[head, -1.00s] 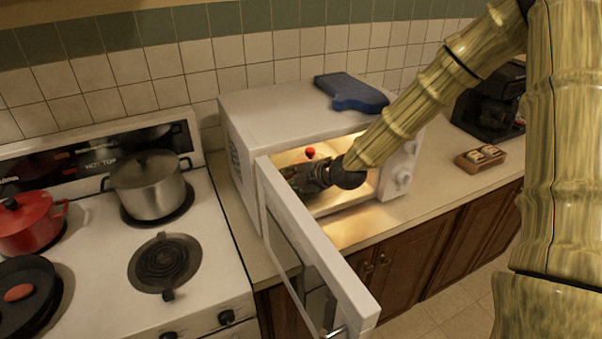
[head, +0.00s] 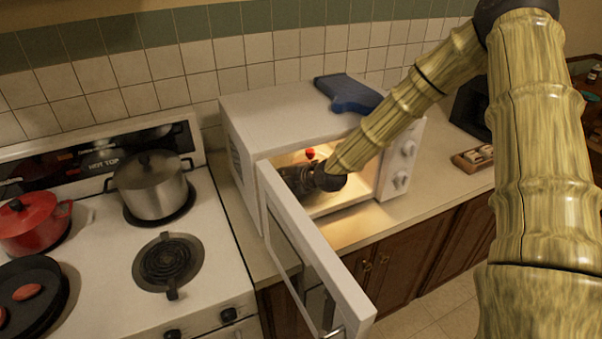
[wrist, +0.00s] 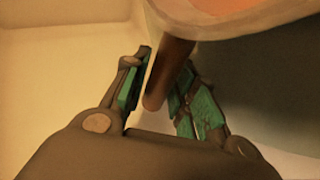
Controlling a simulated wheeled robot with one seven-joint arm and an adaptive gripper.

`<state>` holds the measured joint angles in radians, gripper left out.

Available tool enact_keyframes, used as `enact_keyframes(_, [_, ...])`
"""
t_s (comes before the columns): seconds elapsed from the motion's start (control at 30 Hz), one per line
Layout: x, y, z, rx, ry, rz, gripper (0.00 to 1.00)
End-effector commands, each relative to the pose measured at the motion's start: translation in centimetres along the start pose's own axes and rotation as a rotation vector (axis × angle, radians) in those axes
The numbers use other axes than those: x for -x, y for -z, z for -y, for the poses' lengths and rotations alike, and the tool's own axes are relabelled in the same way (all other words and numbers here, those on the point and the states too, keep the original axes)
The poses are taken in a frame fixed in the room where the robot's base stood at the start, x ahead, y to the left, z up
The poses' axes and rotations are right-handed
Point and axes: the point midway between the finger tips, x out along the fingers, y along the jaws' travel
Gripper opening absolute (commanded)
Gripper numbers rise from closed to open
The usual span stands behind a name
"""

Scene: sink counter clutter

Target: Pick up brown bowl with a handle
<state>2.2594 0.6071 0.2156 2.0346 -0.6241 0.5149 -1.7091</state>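The bowl shows in the wrist view at the upper right, with a pale rim (wrist: 228,32) and an orange-pink inside; most of it is out of frame. Its brown handle (wrist: 167,72) points down between my fingers. My gripper (wrist: 160,80) is open around the handle, with a visible gap between the left finger and the handle. In the head view, my gripper (head: 297,178) is inside the lit white microwave (head: 262,115). The bowl is not clear in that view; a small red thing (head: 310,153) shows behind the gripper.
The microwave door (head: 310,255) stands open toward the front. A blue item (head: 347,94) lies on the microwave. The stove at left holds a steel pot (head: 152,187), a red pot (head: 32,228) and a black pan (head: 45,300). A small wooden tray (head: 462,161) sits on the counter at right.

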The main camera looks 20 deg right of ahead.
Motion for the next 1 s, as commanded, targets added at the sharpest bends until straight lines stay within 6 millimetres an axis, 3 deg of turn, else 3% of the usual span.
enact_keyframes(0.27, [-0.1,0.0,0.1,-0.001,0.000,0.000,0.27])
enact_keyframes(0.43, [-0.1,0.0,0.0,-0.001,0.000,0.000,0.00])
enact_keyframes(0.77, [-0.1,0.0,-0.1,0.001,-0.001,0.000,0.00])
enact_keyframes(1.0, [0.4,0.7,-1.4,0.005,-0.001,-0.004,0.00])
